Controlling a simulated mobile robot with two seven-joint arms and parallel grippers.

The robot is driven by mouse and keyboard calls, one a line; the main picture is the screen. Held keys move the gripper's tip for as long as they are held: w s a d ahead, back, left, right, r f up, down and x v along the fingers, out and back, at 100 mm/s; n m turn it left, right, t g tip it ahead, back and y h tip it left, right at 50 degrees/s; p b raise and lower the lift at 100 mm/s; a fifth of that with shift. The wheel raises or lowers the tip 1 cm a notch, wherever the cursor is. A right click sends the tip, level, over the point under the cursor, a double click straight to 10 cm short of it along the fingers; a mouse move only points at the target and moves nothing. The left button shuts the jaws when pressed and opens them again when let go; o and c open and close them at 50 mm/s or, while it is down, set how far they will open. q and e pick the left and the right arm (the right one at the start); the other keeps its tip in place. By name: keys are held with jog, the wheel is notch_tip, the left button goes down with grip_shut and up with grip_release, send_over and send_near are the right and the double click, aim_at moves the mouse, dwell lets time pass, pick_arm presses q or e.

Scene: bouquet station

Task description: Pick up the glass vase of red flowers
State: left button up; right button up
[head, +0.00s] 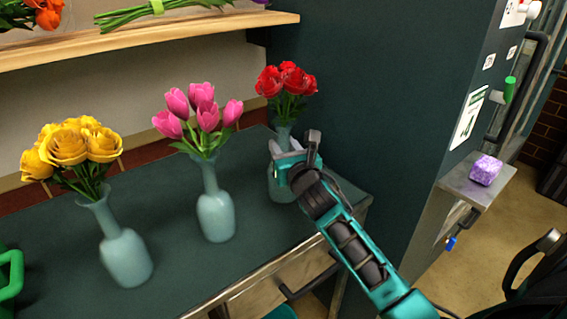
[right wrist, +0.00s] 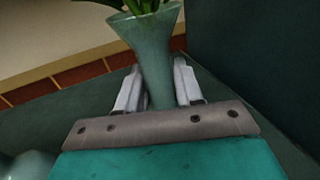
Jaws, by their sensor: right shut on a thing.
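The glass vase of red flowers stands at the back right of the dark counter in the head view; its red flowers (head: 287,80) show above my right gripper, and its pale green-blue body (head: 281,187) shows below it. My right gripper (head: 292,150) is shut on the vase's neck. In the right wrist view, the neck (right wrist: 155,60) lies between the two fingers of my right gripper (right wrist: 157,88), with green stems above the flared rim. The vase is upright, and its base seems to be on the counter. My left gripper is not in view.
A vase of pink tulips (head: 215,215) stands just left, and a vase of yellow roses (head: 125,258) farther left. A dark wall (head: 385,110) rises close on the right. A wooden shelf (head: 150,37) with loose flowers hangs above. A green object (head: 10,275) sits at the left edge.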

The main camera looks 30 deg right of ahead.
grip_shut()
jog(key=shift+r, duration=0.15)
jog(key=shift+r, duration=0.1)
